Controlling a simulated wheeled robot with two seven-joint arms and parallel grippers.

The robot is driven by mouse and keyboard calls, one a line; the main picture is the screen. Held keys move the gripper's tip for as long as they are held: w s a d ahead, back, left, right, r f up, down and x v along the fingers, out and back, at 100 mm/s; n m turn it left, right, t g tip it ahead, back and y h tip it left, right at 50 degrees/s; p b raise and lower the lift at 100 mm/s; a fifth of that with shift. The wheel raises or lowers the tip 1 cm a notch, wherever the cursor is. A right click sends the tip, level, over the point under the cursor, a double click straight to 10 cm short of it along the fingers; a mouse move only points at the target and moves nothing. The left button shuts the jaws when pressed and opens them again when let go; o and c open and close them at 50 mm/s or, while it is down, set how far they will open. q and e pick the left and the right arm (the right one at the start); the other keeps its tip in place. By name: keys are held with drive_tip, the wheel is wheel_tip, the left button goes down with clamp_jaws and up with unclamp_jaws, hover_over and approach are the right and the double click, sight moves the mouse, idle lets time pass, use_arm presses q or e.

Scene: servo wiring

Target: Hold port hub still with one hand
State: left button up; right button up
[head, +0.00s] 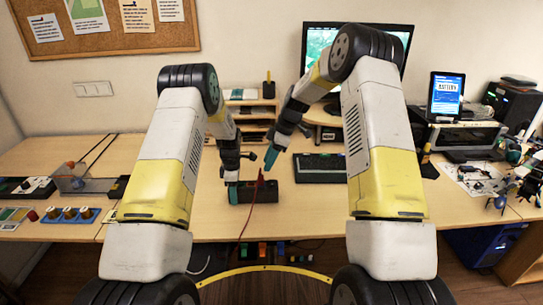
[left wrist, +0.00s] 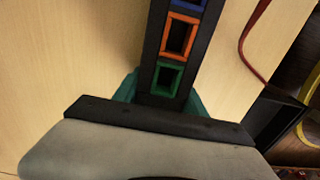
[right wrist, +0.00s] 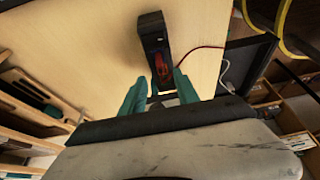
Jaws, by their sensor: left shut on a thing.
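The port hub (head: 284,190) is a long dark block on the table. In the left wrist view its top (left wrist: 153,60) shows blue, orange and green framed ports. My left gripper (head: 232,191) is shut across the hub's left end, beside the green port. A red plug (head: 261,178) with a red cable shows over the middle of the hub, and its red also shows in the right wrist view (right wrist: 160,68). I cannot tell how deep it sits. My right gripper (right wrist: 160,76) has its teal fingers apart, just short of the red plug. It is above the hub in the head view (head: 269,160).
The red cable (head: 245,221) runs over the table's front edge. A black keyboard-like panel (head: 320,167) lies to the right of the hub. A wooden rack (head: 254,120) stands behind. Blue-based knobs (head: 70,215) are at the left. The table in front of the hub is mostly clear.

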sight(261, 177)
drive_tip(key=x, duration=0.8)
clamp_jaws()
